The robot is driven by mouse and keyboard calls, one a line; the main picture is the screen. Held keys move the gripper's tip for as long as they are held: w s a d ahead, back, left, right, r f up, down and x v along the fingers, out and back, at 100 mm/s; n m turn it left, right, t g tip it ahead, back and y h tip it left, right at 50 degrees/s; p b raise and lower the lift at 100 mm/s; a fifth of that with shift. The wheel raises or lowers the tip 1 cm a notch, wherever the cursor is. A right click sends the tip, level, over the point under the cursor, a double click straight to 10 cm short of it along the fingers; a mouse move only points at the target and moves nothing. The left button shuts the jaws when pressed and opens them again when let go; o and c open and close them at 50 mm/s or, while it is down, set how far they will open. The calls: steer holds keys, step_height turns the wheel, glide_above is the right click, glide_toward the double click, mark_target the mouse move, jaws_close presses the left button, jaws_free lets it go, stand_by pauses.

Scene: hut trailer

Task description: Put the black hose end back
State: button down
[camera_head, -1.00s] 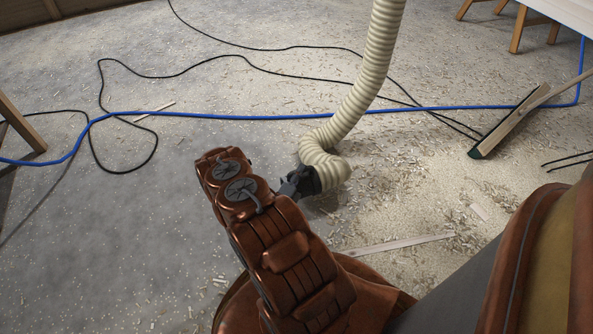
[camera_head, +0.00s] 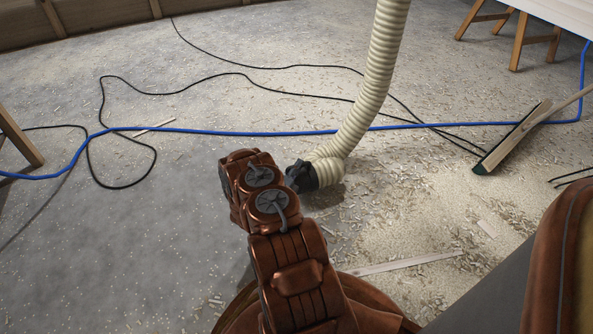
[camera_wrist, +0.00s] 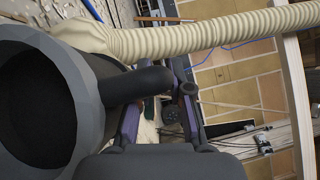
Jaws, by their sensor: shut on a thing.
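The black hose end (camera_head: 306,176) is the dark collar on the cream ribbed hose (camera_head: 372,85). In the head view it is just above the floor or touching it; I cannot tell which. In the wrist view the black hose end (camera_wrist: 75,100) fills the left side, with its round dark mouth facing the camera. A short bar (camera_wrist: 142,84) sticks out from its side. My gripper (camera_wrist: 160,100) is shut on this bar, between its two purple-sided fingers. In the head view my arm hides most of the gripper. The hose rises from the end and leaves the picture at the top.
A blue cable (camera_head: 230,133) crosses the floor behind the hose, with black cables (camera_head: 150,92) looped around it. Wood shavings cover much of the floor. The floor at left is mostly clear.

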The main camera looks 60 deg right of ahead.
steer(key=w+d, duration=0.1)
steer(key=w+d+b, duration=0.1)
steer(key=w+d, duration=0.1)
steer(key=shift+d+f+b, duration=0.25)
steer(key=shift+d+b, duration=0.1)
steer(key=shift+b, duration=0.05)
step_height(320, 180, down, 4)
steer(key=b, duration=0.2)
steer(key=shift+r+b, duration=0.25)
steer(key=shift+b, duration=0.1)
steer(key=shift+r, duration=0.1)
steer(key=c, duration=1.1)
jaws_free()
steer(key=shift+f, duration=0.2)
